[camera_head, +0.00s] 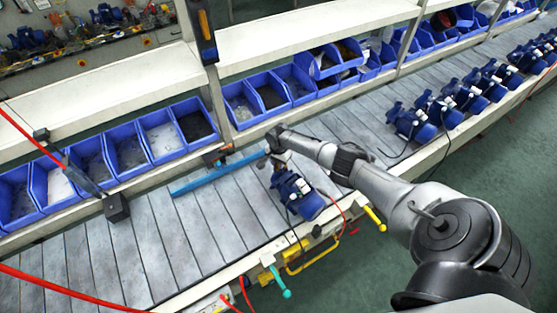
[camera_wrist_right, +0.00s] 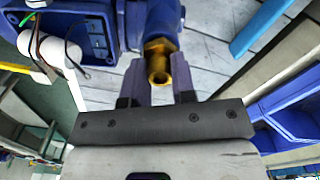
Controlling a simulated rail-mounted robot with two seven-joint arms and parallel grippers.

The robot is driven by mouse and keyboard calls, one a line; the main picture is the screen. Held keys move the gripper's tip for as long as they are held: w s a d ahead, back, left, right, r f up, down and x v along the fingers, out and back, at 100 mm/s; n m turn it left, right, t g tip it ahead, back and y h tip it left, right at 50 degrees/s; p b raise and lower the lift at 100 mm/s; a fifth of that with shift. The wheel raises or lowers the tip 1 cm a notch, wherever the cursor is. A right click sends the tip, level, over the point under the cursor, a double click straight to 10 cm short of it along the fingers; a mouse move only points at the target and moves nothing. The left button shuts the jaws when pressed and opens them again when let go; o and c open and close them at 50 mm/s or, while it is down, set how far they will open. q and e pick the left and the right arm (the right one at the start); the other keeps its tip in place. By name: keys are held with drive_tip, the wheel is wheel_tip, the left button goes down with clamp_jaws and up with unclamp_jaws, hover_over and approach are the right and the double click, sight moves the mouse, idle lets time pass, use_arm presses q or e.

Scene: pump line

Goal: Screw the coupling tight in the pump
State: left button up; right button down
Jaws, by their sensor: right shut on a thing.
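The blue pump (camera_head: 297,194) sits on the slatted conveyor near its front edge, and its body fills the upper left of the wrist view (camera_wrist_right: 85,22). The brass coupling (camera_wrist_right: 158,66) is at the pump's blue port, its hollow end facing the camera. My right gripper (camera_wrist_right: 159,82) is shut on the coupling, with one finger on each side of it. In the head view my right gripper (camera_head: 277,145) is at the pump's far end, and the coupling is too small to make out there. How deep the thread sits cannot be told. My left gripper is not in view.
A light-blue bar (camera_head: 217,173) lies on the conveyor left of the pump. Blue bins (camera_head: 125,150) line the back edge. More pumps (camera_head: 412,124) stand on the conveyor at the right. A yellow handle (camera_head: 374,218) sticks out at the front edge. The left conveyor stretch is clear.

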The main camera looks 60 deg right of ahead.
drive_tip(key=shift+r+m+p, duration=0.15)
drive_tip(key=shift+m+p, duration=0.6)
drive_tip(key=shift+m, duration=0.65)
drive_tip(key=shift+f+m, duration=0.2)
drive_tip(key=shift+m, duration=0.1)
drive_tip(key=shift+p, duration=0.3)
drive_tip(key=shift+r+m+p, duration=0.15)
drive_tip(key=shift+m+p, duration=0.25)
drive_tip(key=shift+m, duration=1.2)
